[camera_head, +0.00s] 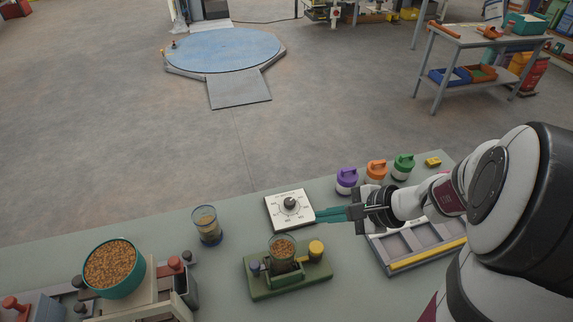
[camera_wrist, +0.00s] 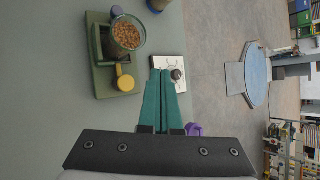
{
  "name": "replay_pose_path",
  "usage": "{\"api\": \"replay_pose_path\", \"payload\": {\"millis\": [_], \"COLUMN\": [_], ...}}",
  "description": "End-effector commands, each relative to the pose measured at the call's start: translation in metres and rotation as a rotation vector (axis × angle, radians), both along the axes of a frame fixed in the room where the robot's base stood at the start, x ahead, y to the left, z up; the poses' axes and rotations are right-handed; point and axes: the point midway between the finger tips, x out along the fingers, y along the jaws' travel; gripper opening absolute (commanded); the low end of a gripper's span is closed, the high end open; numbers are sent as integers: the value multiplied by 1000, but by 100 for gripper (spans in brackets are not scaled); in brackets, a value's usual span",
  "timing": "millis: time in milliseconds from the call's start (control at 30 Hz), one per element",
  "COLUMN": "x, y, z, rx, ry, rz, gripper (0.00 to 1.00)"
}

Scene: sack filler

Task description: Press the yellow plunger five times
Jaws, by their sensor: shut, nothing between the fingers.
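The yellow plunger (camera_head: 316,248) is a round yellow cap at the right end of a green base (camera_head: 290,283). It also shows in the wrist view (camera_wrist: 125,83). A clear cup of brown grains (camera_head: 282,247) and a blue knob (camera_head: 254,268) are on the same base. My gripper (camera_head: 318,215) has teal fingers, shut and empty. In the head view it is above and behind the plunger, with its tips by the white dial panel (camera_head: 290,209). The fingers (camera_wrist: 162,72) hide part of that panel in the wrist view. They are apart from the plunger.
Purple (camera_head: 346,181), orange (camera_head: 376,171) and green-lidded jars (camera_head: 402,167) stand behind my gripper. A grey tray (camera_head: 420,259) lies to the right. A glass jar (camera_head: 206,225) and a teal bowl of grains (camera_head: 112,268) are to the left. Bare table lies between jar and panel.

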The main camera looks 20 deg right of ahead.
Motion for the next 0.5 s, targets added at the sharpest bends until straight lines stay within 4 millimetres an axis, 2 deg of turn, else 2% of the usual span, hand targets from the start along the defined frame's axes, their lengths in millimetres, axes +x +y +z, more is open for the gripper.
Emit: {"api": "replay_pose_path", "payload": {"millis": [367, 500], "x": [1, 1], "y": [-2, -2], "z": [-2, -14], "rx": [3, 5], "ry": [-1, 1], "rz": [-8, -8], "gripper": [0, 0]}}
